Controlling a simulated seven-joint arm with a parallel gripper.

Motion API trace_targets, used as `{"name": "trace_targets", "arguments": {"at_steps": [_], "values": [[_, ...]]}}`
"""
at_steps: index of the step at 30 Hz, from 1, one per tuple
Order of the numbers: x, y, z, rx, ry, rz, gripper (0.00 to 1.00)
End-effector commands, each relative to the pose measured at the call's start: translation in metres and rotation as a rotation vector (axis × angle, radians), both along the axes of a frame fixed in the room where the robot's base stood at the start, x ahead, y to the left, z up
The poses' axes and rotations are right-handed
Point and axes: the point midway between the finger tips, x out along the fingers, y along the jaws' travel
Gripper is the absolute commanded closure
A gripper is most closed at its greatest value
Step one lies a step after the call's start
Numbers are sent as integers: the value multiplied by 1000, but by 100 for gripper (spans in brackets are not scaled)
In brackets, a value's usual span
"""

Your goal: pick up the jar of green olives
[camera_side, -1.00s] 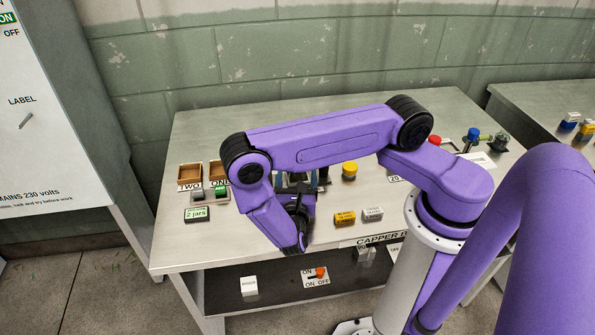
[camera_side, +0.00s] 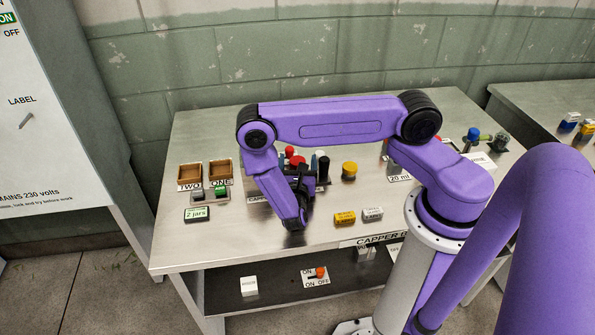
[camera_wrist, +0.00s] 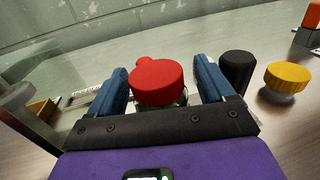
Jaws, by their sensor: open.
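In the wrist view a jar with a ridged red lid (camera_wrist: 158,84) stands between the two blue fingers of my gripper (camera_wrist: 165,78). A little of its greenish body shows below the lid; the rest and any label are hidden, so I cannot confirm that it holds olives. My gripper is open and holds nothing.
A black cylinder (camera_wrist: 237,70) stands close to the right finger, with a yellow-topped item (camera_wrist: 287,80) beyond it. Two wooden bins (camera_side: 190,172) and a "2 jars" display (camera_side: 197,214) are at the left. Yellow and grey blocks (camera_side: 345,217) lie near the front edge.

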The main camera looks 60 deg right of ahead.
Motion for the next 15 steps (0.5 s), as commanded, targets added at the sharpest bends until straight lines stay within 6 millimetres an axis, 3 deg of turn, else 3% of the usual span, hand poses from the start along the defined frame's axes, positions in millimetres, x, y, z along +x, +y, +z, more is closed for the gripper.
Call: {"name": "trace_targets", "arguments": {"at_steps": [2,8,15], "values": [[0,0,0,0,0,0,18],[0,0,0,0,0,0,78],[0,1,0,-1,-1,0,78]]}}
